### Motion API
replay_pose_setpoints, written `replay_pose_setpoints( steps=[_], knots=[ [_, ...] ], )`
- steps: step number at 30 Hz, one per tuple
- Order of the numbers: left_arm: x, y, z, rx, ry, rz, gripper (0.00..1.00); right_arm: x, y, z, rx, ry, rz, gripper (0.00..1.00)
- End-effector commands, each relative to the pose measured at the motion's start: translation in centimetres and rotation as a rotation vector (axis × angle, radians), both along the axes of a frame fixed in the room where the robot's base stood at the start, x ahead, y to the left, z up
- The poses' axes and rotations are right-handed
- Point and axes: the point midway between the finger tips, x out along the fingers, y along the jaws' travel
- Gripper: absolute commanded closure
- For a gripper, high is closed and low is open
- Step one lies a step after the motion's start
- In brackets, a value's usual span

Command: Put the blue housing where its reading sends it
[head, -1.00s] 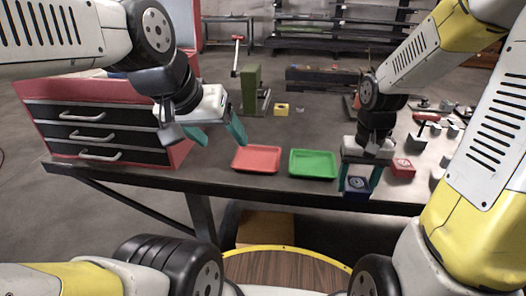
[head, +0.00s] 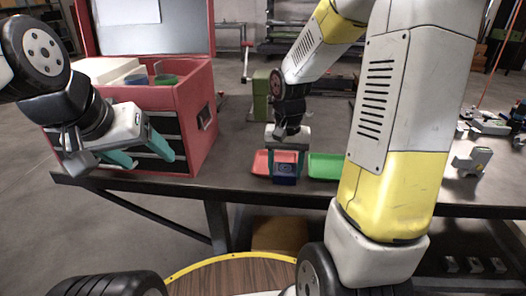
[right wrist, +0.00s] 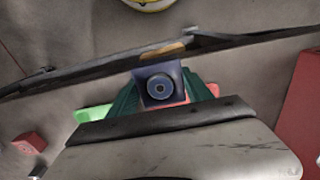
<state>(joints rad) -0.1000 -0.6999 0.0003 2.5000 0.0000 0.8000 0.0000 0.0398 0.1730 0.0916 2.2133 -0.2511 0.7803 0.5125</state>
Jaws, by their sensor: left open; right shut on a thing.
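The blue housing (head: 285,180) is a small dark blue block; a pale ring marks the face seen in the right wrist view (right wrist: 160,87). My right gripper (head: 286,166) is shut on it, pointing down, by the table's front edge. The housing is in front of or above the red tray (head: 262,161); its height over it is hard to tell. The green tray (head: 325,166) is just to the right, partly hidden by my arm. My left gripper (head: 148,155) is open and empty, in front of the red tool chest.
The red tool chest (head: 204,120) with drawers stands at the table's left, lid raised, with blue and green round items on top. A green post (head: 262,95) stands behind the trays. A red block (right wrist: 28,143) lies at left in the right wrist view.

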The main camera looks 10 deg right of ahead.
Motion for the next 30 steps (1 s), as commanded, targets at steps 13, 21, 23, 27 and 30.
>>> replay_pose_setpoints(
  steps=[13, 21, 23, 27, 30],
  knots=[
    [0.0, 0.0, 0.0, 0.0, 0.0, 0.0, 0.31, 10.2, 0.0, -1.0, 0.001, -0.001, 0.001, 1.0],
    [0.0, 0.0, 0.0, 0.0, 0.0, 0.0, 0.31, 11.8, -0.1, -1.1, 0.0, 0.0, 0.001, 1.0],
    [0.0, 0.0, 0.0, 0.0, 0.0, 0.0, 0.31, 12.0, -0.1, -1.5, 0.0, 0.002, 0.001, 1.0],
    [0.0, 0.0, 0.0, 0.0, 0.0, 0.0, 0.31, 11.9, -0.1, -3.4, 0.001, 0.003, 0.001, 1.0],
    [0.0, 0.0, 0.0, 0.0, 0.0, 0.0, 0.31, 11.9, -0.1, -4.5, 0.0, 0.001, 0.002, 1.0]
  ],
)
